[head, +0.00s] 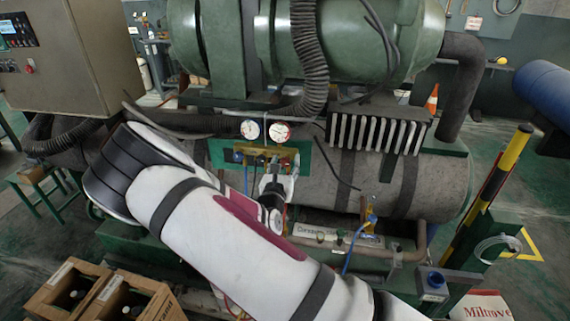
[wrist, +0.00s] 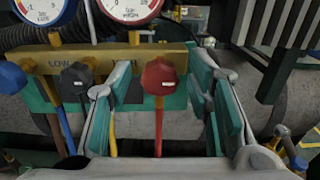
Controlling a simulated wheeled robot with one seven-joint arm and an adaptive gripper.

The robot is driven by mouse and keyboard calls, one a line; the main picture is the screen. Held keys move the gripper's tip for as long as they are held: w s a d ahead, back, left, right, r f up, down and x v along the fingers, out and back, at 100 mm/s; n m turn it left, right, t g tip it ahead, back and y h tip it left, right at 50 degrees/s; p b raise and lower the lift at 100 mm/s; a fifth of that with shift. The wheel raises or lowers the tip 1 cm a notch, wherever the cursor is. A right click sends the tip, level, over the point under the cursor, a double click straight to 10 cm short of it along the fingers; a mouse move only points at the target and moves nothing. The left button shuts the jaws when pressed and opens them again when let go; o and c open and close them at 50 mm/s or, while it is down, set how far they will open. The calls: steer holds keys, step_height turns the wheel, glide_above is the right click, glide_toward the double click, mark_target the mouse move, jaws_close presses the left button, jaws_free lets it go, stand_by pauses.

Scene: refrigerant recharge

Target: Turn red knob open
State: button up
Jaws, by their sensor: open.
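The red knob (wrist: 160,76) sits on the front of the brass manifold (wrist: 118,60), with a red hose running down below it in the wrist view. My gripper (wrist: 168,92) is open, with its green-padded fingers to the left and right of the red knob. The knob lies between the fingers in the picture, closer to the left finger. I cannot tell whether either finger touches it. In the head view my gripper (head: 278,168) is in front of the manifold, and my arm and gripper hide most of the knob area.
A black knob (wrist: 77,79) is just left of my left finger, and a blue knob (wrist: 12,77) is farther left. A blue gauge (wrist: 42,8) and a red gauge (wrist: 130,8) stand above the manifold. A finned block (head: 375,133) is to the right.

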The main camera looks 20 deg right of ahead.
steer(key=shift+w, duration=0.1)
jaws_close()
steer(key=shift+n, duration=0.3)
steer(key=n+p, duration=0.1)
steer(key=n, duration=0.2)
steer(key=shift+n+p, duration=0.35)
steer(key=shift+n, duration=0.05)
steer(key=n+p, duration=0.1)
steer(key=n, duration=1.4)
steer(key=shift+n, duration=0.3)
